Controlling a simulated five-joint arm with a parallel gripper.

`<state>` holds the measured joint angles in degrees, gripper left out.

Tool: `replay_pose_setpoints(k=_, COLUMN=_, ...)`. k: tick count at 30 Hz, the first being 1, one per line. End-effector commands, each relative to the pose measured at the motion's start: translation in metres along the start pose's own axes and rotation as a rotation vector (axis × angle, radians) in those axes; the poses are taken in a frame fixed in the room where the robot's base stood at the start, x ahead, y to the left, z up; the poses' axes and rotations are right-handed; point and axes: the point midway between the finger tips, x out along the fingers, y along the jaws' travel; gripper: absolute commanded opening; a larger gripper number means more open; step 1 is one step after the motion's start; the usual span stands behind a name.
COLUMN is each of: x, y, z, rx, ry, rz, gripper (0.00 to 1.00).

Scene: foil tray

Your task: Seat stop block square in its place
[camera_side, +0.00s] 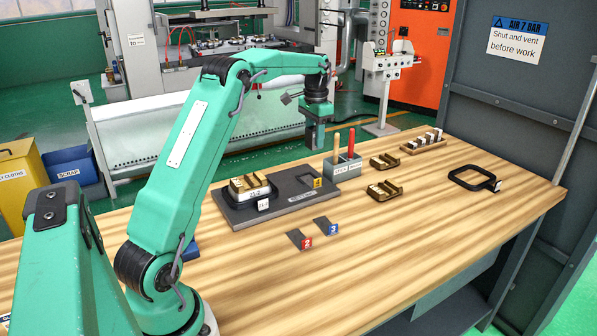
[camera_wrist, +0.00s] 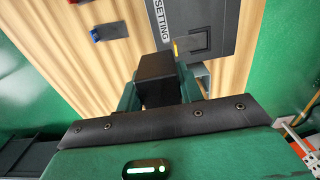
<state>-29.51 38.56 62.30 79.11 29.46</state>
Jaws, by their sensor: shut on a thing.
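My gripper (camera_side: 316,146) is raised above the far right end of the dark setting plate (camera_side: 238,213). In the wrist view my gripper (camera_wrist: 158,88) is shut on a black stop block (camera_wrist: 155,67), which sticks out past the fingers. Its label does not show, and I cannot make the block out in the side view. The plate (camera_wrist: 217,15) lies beyond it in the wrist view.
A pale block with brass pieces (camera_side: 250,186) stands on the plate's left. A grey holder (camera_side: 343,170) with two upright handled tools stands close on the plate's right. Brass pieces (camera_side: 383,190), a rack (camera_side: 424,142) and a black frame (camera_side: 473,180) lie farther right. The front right table is clear.

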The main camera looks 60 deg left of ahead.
Motion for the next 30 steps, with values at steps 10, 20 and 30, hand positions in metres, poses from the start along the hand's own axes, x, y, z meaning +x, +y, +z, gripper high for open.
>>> replay_pose_setpoints(k=10, x=0.029, y=-0.045, z=-0.024, rx=-0.002, ry=0.002, rz=-0.001, gripper=0.00)
replay_pose_setpoints(k=20, x=0.059, y=-0.080, z=-0.036, rx=-0.001, ry=0.003, rz=-0.002, gripper=0.00)
replay_pose_setpoints(k=30, x=0.071, y=-0.093, z=-0.038, rx=-0.001, ry=0.004, rz=-0.003, gripper=0.00)
